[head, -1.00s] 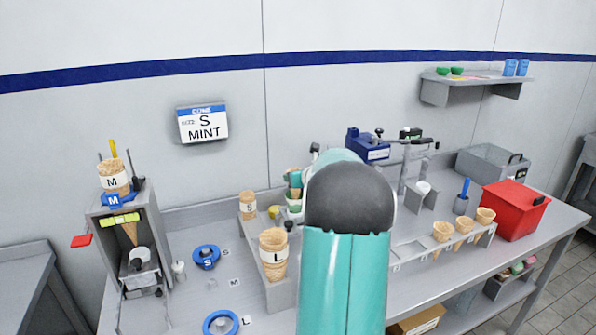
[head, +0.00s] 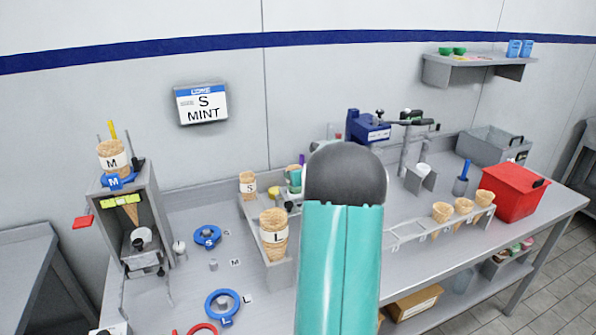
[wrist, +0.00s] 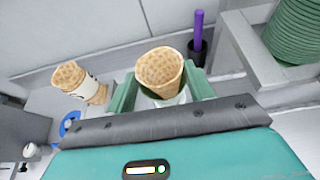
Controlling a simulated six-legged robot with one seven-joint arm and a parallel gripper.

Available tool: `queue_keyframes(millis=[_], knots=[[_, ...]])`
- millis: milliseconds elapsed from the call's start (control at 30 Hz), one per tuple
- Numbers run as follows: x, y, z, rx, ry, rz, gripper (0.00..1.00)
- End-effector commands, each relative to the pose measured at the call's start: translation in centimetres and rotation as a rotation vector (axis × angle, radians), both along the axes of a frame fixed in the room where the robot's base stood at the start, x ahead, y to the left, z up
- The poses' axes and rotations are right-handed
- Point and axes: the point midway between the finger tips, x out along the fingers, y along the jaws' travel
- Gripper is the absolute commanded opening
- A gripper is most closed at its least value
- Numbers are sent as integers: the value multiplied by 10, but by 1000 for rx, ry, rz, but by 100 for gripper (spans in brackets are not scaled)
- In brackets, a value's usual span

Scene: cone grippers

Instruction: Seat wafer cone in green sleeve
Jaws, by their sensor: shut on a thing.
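In the wrist view, my gripper (wrist: 160,87) is shut on a wafer cone (wrist: 160,68), with a green finger on each side. The cone's open, waffle-patterned top faces the camera. Something whitish shows just below its rim between the fingers; I cannot tell what it is. A stack of green ribbed sleeves (wrist: 296,32) stands at the upper right of the wrist view, apart from the held cone. In the head view my arm hides most of the gripper and the held cone.
Wafer stacks marked S (head: 248,184) and L (head: 273,235) stand left of my arm. A stack marked M (head: 111,158) tops the grey dispenser. Blue rings (head: 222,306) lie at the front left. A cone rack (head: 410,228) and red box (head: 515,195) are right.

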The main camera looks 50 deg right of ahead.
Motion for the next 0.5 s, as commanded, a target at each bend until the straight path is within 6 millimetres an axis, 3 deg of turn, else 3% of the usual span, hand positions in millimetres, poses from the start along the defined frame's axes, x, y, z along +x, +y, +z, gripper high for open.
queue_keyframes(millis=[200, 233, 367, 500], knots=[[0, 0, 0, 0, 0, 0, 44], [0, 0, 0, 0, 0, 0, 55], [0, 0, 0, 0, 0, 0, 78], [0, 0, 0, -1, 0, 0, 78]])
